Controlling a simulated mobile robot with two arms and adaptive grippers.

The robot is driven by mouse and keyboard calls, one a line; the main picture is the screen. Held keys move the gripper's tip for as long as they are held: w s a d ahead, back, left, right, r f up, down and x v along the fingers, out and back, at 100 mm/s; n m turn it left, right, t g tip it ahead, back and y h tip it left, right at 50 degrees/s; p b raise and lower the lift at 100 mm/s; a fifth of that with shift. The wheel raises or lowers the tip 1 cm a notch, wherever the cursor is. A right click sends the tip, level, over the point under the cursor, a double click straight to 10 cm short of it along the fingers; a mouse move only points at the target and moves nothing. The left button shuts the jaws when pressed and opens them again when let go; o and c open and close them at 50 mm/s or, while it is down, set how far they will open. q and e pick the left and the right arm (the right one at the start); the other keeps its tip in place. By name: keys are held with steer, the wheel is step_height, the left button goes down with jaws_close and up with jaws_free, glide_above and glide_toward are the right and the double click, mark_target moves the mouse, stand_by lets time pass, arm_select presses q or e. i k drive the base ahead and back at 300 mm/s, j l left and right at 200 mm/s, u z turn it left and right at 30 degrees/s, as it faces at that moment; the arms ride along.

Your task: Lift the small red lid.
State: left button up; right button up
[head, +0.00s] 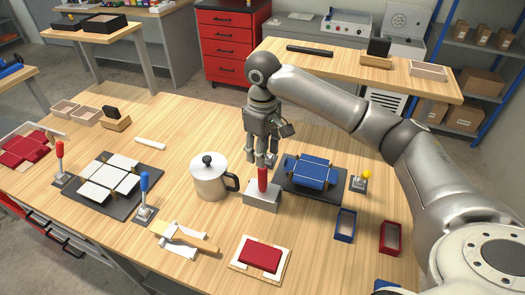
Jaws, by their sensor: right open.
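Two red things could be the small red lid, and I cannot tell which it is. One is a small open red tray-like piece (390,238) at the right of the table, beside a similar blue one. The other is a flat red block-like piece (260,256) on a cream sheet at the front. My right gripper (269,157) is open and points down over the upright red post of a grey metal block (262,197). It is apart from both red pieces. I cannot tell whether its fingers surround the post's top. My left gripper is not in view.
A steel pot (210,182) stands left of the grey block. A blue folded piece lies on a dark plate (328,196) at right, near a yellow-knobbed lever (360,181). An open blue box (345,225) stands beside the red one. Blue (145,198) and red (60,165) levers stand left.

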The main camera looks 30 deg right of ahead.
mark_target(267, 258)
steer(key=k+j, duration=0.5)
steer(key=k, duration=0.2)
steer(key=k+j, duration=0.5)
steer(key=k, duration=0.15)
